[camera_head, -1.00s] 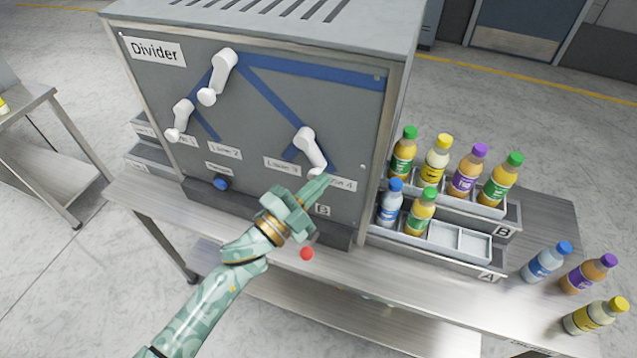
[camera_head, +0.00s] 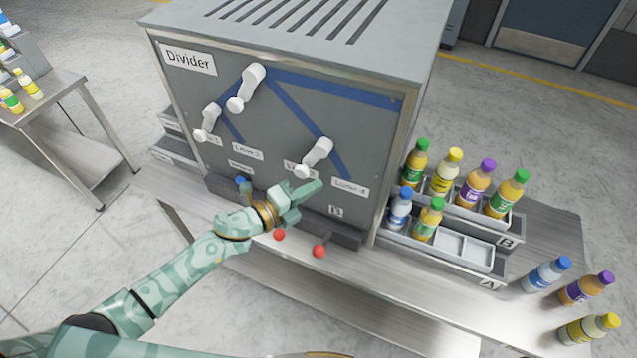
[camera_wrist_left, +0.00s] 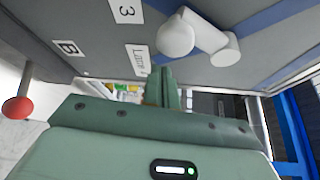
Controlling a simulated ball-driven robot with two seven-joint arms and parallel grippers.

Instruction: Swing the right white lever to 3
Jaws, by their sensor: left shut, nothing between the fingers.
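The right white lever (camera_head: 314,158) sits on the grey Divider panel (camera_head: 290,120). Its pivot is at upper right and its free end points down-left, over the Lane 3 label (camera_head: 290,166). The Lane 4 label (camera_head: 350,187) is uncovered, to its right. My left gripper (camera_head: 318,187) is shut and empty, just below the lever's free end, apart from it in the head view. In the left wrist view the shut fingers (camera_wrist_left: 163,88) point at the panel, with the lever (camera_wrist_left: 207,38) beside them; a small gap shows. My right gripper is not in view.
Two more white levers (camera_head: 246,88) (camera_head: 208,121) are on the panel at left. A blue knob (camera_head: 240,181) and two red knobs (camera_head: 319,251) lie around my left wrist. Bottles in trays (camera_head: 470,262) stand at right, with loose bottles on the table's right end.

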